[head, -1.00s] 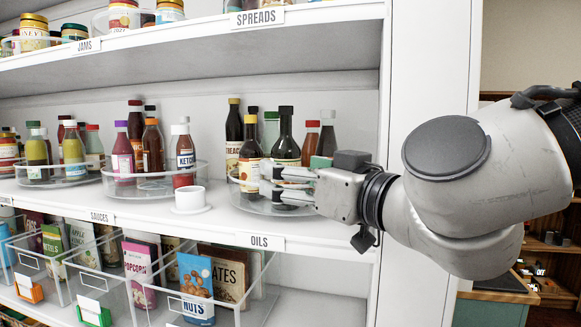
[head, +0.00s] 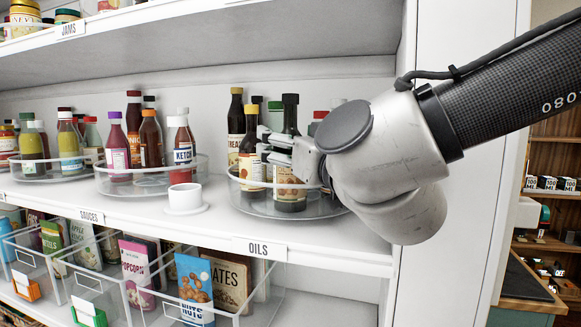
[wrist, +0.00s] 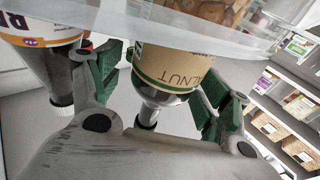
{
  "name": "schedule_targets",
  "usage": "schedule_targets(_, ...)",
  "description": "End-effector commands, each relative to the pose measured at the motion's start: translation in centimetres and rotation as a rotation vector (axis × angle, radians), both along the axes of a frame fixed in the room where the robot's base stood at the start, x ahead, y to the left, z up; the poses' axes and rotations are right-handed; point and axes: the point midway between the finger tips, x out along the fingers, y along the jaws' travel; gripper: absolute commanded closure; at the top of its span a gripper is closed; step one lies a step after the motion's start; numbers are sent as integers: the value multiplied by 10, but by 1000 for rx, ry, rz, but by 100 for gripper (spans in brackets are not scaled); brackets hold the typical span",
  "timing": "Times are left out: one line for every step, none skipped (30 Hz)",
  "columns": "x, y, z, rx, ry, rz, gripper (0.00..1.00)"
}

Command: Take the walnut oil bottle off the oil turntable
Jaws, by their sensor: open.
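The walnut oil bottle (head: 290,188) stands upright on the oil turntable (head: 262,207), a clear round tray with a low rim. It is dark with a black cap and a tan label. My gripper (head: 272,144) is open at the bottle's upper part. In the wrist view the gripper's green-padded fingers (wrist: 158,82) stand on either side of the bottle, with gaps visible. The far side of the turntable is partly hidden by my wrist.
More bottles stand behind. A white round pot (head: 186,198) sits left of the turntable. A shelf board (head: 200,65) lies above.

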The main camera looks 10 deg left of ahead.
Motion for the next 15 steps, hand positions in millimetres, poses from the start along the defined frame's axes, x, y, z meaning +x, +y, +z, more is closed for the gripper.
schedule_targets(0,0,0,0,0,0,22)
schedule_targets(0,0,0,0,0,0,22)
schedule_targets(0,0,0,0,0,1,22)
schedule_targets(0,0,0,0,0,1,22)
schedule_targets(0,0,0,0,0,1,22)
schedule_targets(0,0,0,0,0,1,30)
schedule_targets(0,0,0,0,0,1,35)
schedule_targets(0,0,0,0,0,1,41)
schedule_targets(0,0,0,0,0,1,48)
schedule_targets(0,0,0,0,0,1,53)
schedule_targets(0,0,0,0,0,1,59)
schedule_targets(0,0,0,0,0,1,66)
schedule_targets(0,0,0,0,0,1,72)
schedule_targets(0,0,0,0,0,1,77)
schedule_targets(0,0,0,0,0,1,84)
